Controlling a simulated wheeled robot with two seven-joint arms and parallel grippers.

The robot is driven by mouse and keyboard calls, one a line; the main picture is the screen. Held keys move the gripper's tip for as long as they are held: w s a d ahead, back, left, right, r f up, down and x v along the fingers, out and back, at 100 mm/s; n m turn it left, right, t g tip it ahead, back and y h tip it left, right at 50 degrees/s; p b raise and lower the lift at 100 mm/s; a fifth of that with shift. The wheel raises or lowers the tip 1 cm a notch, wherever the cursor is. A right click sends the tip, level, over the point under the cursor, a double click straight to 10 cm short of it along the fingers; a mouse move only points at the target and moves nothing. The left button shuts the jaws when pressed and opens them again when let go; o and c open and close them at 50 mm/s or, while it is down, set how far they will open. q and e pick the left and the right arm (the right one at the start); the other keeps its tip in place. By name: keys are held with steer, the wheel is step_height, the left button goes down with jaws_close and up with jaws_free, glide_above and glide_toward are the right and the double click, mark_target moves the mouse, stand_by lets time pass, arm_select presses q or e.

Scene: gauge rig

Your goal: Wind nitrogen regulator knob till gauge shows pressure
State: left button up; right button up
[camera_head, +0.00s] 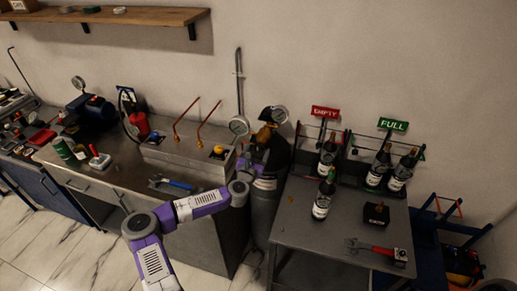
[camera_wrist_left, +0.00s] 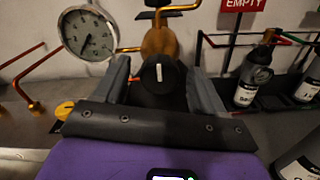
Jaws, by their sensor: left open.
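The dark regulator knob (camera_wrist_left: 158,90), with a pale mark on its top, lies between the two fingers of my left gripper (camera_wrist_left: 162,92) in the left wrist view. The gripper is open, with a finger on each side; contact is not clear. Behind the knob is the brass regulator body (camera_wrist_left: 158,42), also visible in the head view (camera_head: 264,136) at the top of a dark gas cylinder (camera_head: 264,213). A round white gauge (camera_wrist_left: 88,33) is left of the brass body; its dark needle points toward the lower left. Its numbers are too small to read. My right gripper is out of view.
A steel bench (camera_head: 115,172) with red bent pipes (camera_head: 207,117) stands left of the cylinder. A grey table (camera_head: 338,235) with several dark bottles stands right, under red EMPTY (camera_head: 325,112) and green FULL (camera_head: 393,125) signs.

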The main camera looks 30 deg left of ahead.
arm_select(q)
steer(key=shift+x, duration=0.85)
steer(key=c, duration=1)
